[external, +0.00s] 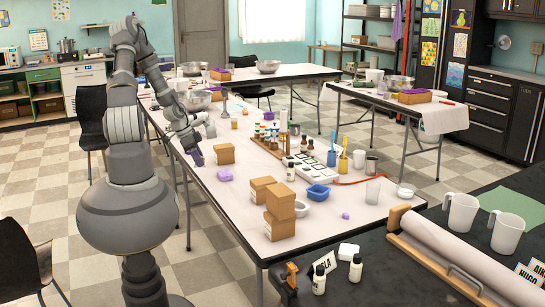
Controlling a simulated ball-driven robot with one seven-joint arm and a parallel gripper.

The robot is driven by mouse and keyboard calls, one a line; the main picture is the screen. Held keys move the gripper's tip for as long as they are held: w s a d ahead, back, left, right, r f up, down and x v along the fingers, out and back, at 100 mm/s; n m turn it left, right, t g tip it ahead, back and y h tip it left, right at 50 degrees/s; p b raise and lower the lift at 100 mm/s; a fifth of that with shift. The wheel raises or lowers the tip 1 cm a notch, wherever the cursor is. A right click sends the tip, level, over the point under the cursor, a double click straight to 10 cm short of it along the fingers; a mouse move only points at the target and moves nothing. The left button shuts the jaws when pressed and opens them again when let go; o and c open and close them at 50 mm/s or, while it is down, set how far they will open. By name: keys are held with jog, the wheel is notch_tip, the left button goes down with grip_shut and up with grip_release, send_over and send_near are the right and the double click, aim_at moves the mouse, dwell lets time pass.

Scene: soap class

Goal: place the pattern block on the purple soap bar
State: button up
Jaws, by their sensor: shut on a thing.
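My gripper (193,148) is over the left edge of the long white-topped table (330,245), pointing down. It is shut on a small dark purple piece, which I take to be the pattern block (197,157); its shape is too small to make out. The purple soap bar (225,174) lies on the table to the right of and nearer the camera than my gripper, apart from the held piece. A smaller purple piece (346,215) lies farther right on the table.
A brown box (224,153) stands close right of my gripper. Several small bottles stand behind. Bare table lies around the soap bar.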

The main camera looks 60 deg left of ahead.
notch_tip(320, 180, down, 3)
jog(key=shift+r, duration=0.1)
jog(key=shift+w+a+f, duration=0.5)
jog(key=shift+w+f, duration=0.2)
jog(key=b, duration=0.4)
send_over(227, 172)
jog(key=s, duration=0.1)
jog(key=shift+s+a+f, duration=0.15)
jog(key=shift+a+f, duration=0.1)
jog(key=shift+f, duration=0.35)
notch_tip(227, 172, down, 4)
jog(key=shift+a+r+b, duration=0.1)
jog(key=shift+b, duration=1.15)
jog(key=shift+r, duration=0.15)
jog(key=o, duration=1)
